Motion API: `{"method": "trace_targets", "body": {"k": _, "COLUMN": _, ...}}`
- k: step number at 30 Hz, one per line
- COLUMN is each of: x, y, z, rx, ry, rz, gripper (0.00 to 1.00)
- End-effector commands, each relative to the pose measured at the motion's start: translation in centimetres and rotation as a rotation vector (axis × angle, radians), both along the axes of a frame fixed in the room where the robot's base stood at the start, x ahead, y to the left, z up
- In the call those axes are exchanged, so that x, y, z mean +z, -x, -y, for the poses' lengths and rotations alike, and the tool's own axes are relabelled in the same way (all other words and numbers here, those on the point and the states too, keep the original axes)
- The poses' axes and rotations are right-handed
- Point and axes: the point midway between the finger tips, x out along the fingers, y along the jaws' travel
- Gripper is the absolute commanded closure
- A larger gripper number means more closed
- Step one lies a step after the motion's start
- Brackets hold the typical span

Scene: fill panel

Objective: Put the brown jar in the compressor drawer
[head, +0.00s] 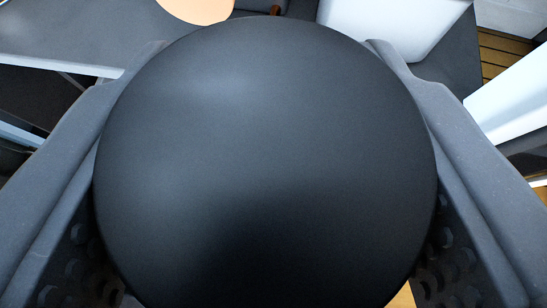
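A large round black lid or top (265,160) fills the middle of the head view, very close to the camera. It looks like the top of a jar; its sides are hidden, so no brown body shows. My gripper (264,50) has one grey finger on each side of it, at left and right, with the round thing filling the space between them. The fingers appear closed on it, though the contact itself is hidden beneath the top. I cannot make out the compressor drawer for sure.
A dark grey surface (70,32) with a pale edge lies at the upper left. A tan round thing (197,8) is at the top. A white box-like thing (390,30) stands at the upper right. Wooden slats (505,62) and a white panel (515,100) show at right.

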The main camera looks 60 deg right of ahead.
Motion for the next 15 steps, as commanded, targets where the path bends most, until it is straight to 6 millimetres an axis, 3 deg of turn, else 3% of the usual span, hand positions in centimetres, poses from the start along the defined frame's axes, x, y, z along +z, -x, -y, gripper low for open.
{"method": "trace_targets", "body": {"k": 5, "x": -3.1, "y": 0.2, "z": 0.2, "rx": -0.006, "ry": 0.0, "rz": -0.002, "gripper": 0.83}}
{"method": "trace_targets", "body": {"k": 15, "x": -11.0, "y": 0.2, "z": 0.1, "rx": -0.003, "ry": 0.001, "rz": -0.005, "gripper": 0.83}}
